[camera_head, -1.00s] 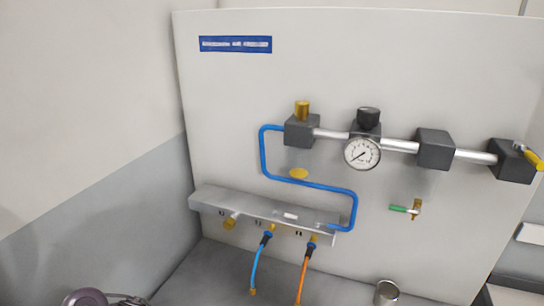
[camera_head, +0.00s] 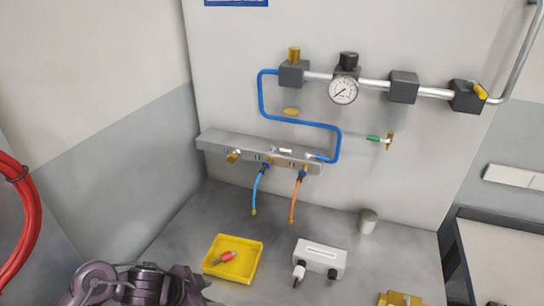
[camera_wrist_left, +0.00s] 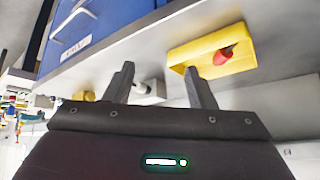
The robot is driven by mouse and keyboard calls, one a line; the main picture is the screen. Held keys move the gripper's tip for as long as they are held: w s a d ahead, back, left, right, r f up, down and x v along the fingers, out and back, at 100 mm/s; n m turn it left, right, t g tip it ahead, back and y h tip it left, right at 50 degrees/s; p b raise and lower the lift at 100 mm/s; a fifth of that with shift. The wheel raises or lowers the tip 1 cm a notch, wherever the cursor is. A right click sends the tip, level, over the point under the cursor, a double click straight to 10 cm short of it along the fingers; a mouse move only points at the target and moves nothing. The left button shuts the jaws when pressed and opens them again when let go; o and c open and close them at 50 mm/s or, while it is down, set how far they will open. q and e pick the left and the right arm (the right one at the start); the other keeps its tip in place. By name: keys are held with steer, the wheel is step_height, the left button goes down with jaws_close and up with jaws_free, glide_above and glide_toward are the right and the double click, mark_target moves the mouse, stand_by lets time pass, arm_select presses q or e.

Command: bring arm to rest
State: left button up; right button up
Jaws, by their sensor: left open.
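My left arm shows at the bottom left of the head view as dark links; its fingers are not clear there. In the left wrist view my left gripper (camera_wrist_left: 160,85) is open, with two dark fingers apart and nothing between them. Past the fingers lie a yellow tray (camera_wrist_left: 187,56) with a red-tipped item (camera_wrist_left: 222,57) in it and a small white device (camera_wrist_left: 150,90). In the head view the yellow tray (camera_head: 212,265) and the white device (camera_head: 320,256) stand on the grey bench. My right gripper is in neither view.
A panel carries a gauge (camera_head: 343,90), blue tubing and a grey manifold (camera_head: 215,141) with blue and orange hoses hanging. A metal cup (camera_head: 368,221) and a yellow block (camera_head: 399,299) stand on the bench. A red hose (camera_head: 28,215) hangs at the left. A blue cabinet (camera_wrist_left: 100,30) shows in the wrist view.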

arm_select(q)
steer(key=s+a+r+n+g+y, duration=0.1)
steer(key=s+a+n+y, duration=0.15)
steer(key=s+n, duration=0.3)
steer(key=s+a+r+n+y, duration=0.2)
steer(key=s+n+y, duration=0.15)
steer(key=s, duration=0.35)
step_height(320, 180, down, 36)
steer(key=s+g+b, duration=0.2)
steer(key=b, duration=0.3)
steer(key=s+a+f+b, duration=0.1)
steer(key=s+f+b, duration=0.1)
steer(key=s+f, duration=0.8)
steer(key=s+a+f+b, duration=0.1)
steer(key=s+a+f, duration=0.1)
steer(key=s+f, duration=0.7)
step_height(320, 180, down, 2)
steer(key=shift+s+a+f+g+h+b, duration=0.15)
steer(key=shift+s+a+g+h+b, duration=0.15)
steer(key=shift+s+g+b, duration=0.1)
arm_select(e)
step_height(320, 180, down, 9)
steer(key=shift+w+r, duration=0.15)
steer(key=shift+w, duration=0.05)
